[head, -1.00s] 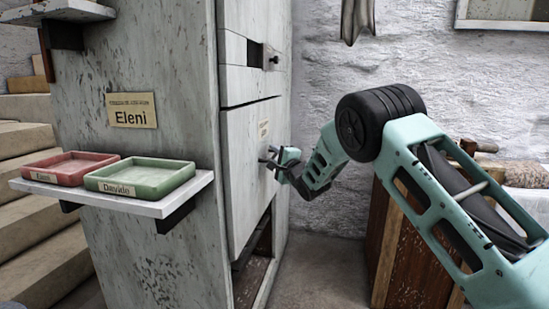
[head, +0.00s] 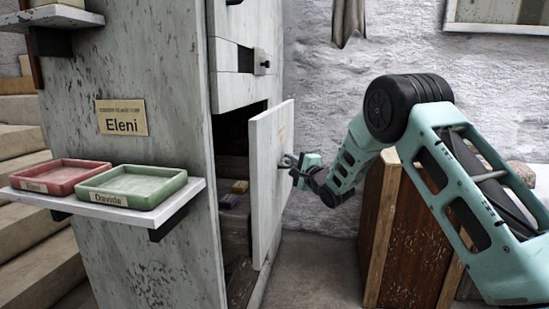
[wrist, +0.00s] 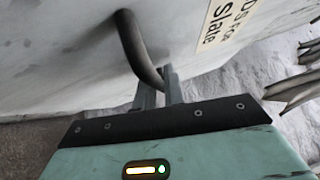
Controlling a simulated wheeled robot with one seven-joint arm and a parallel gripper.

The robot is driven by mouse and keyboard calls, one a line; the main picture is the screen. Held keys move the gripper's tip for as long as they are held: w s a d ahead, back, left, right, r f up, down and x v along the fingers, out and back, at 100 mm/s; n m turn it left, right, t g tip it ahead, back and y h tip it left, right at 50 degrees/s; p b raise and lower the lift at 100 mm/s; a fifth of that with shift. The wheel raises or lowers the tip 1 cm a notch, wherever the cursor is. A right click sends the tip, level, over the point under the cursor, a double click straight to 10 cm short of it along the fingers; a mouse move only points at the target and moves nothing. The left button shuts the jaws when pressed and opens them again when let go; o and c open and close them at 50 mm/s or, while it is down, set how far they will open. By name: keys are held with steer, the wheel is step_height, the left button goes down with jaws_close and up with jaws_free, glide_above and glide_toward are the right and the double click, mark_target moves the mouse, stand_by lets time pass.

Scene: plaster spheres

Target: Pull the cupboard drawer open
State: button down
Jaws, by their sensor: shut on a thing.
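The tall pale grey cupboard (head: 150,210) stands on the left. Its drawer (head: 232,88), with a small dark knob (head: 265,64), is in the upper front with a dark gap beside it. Below, a large pale panel (head: 268,190) stands out from the front like a door, its near edge clear of the cupboard. My gripper (head: 287,162) is at this panel's outer face. In the wrist view its fingers (wrist: 160,92) are shut on the panel's dark curved handle (wrist: 137,45), not on the drawer's knob.
A side shelf (head: 185,198) carries a red tray (head: 60,178) and a green tray (head: 130,187). A brown wooden crate (head: 400,240) stands right of the panel. Floor between them is clear.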

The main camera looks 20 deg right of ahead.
steer(key=s+d+p, duration=0.2)
steer(key=s+d, duration=0.2)
steer(key=d, duration=0.4)
steer(key=s+d+p, duration=0.2)
steer(key=s+d, duration=0.3)
steer(key=d, duration=0.3)
steer(key=shift+s+p, duration=0.15)
steer(key=shift+p, duration=0.15)
steer(key=c, duration=1.5)
jaws_free()
steer(key=p+v, duration=0.2)
steer(key=v, duration=1.5)
steer(key=shift+s+p, duration=0.2)
steer(key=shift+p, duration=0.1)
